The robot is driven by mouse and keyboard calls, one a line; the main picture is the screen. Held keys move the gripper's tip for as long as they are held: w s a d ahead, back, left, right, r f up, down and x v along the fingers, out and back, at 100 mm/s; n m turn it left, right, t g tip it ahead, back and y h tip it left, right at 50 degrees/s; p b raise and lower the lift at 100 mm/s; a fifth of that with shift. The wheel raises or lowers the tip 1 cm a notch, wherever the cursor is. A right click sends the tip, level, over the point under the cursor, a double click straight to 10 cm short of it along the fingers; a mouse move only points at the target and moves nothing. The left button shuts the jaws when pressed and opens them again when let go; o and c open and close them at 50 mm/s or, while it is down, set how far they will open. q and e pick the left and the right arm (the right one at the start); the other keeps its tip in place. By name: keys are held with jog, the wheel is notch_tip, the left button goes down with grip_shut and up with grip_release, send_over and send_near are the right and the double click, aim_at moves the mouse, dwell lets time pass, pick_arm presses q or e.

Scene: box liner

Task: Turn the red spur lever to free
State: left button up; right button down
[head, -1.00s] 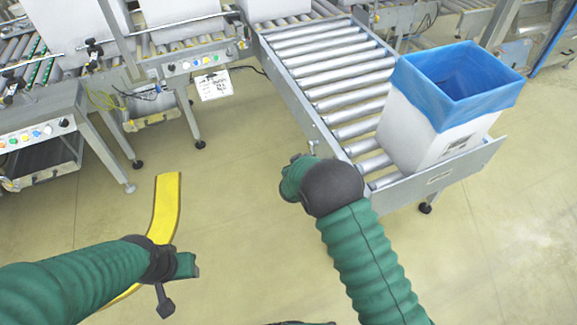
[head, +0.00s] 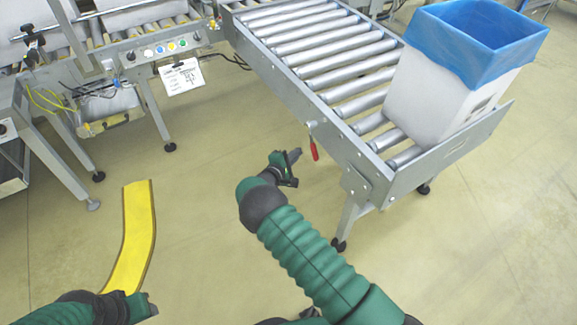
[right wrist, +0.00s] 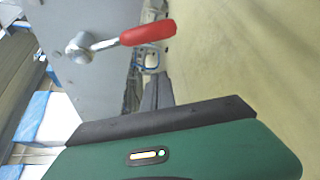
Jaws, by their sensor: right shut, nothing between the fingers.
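The red spur lever (head: 314,148) hangs from a pivot on the left side rail of the roller conveyor spur (head: 330,125), its handle pointing down. In the right wrist view the lever (right wrist: 148,33) shows its red grip and a metal shank on a bolt, apart from my fingers. My right gripper (head: 296,155) is shut and empty, just left of the lever in the head view with a small gap. It also shows in the right wrist view (right wrist: 150,92). My left gripper (head: 148,306) is at the bottom left; its jaws are too unclear to tell.
A white box with a blue liner (head: 470,70) stands on the spur's near end. A spur leg (head: 347,222) stands below. A yellow floor strip (head: 130,235) lies at left. A conveyor with coloured buttons (head: 172,46) and a hanging paper sign (head: 182,77) is at upper left.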

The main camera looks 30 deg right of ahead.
pick_arm(q)
jog(key=shift+d+f+b, duration=0.2)
jog(key=shift+f+b, duration=0.2)
jog(key=shift+f, duration=0.4)
pick_arm(e)
jog(key=s, duration=0.1)
jog(key=s+d+r, duration=0.1)
jog(key=d, duration=0.1)
jog(key=shift+s+d+r, duration=0.15)
jog(key=shift+s+r, duration=0.1)
jog(key=shift+s, duration=0.15)
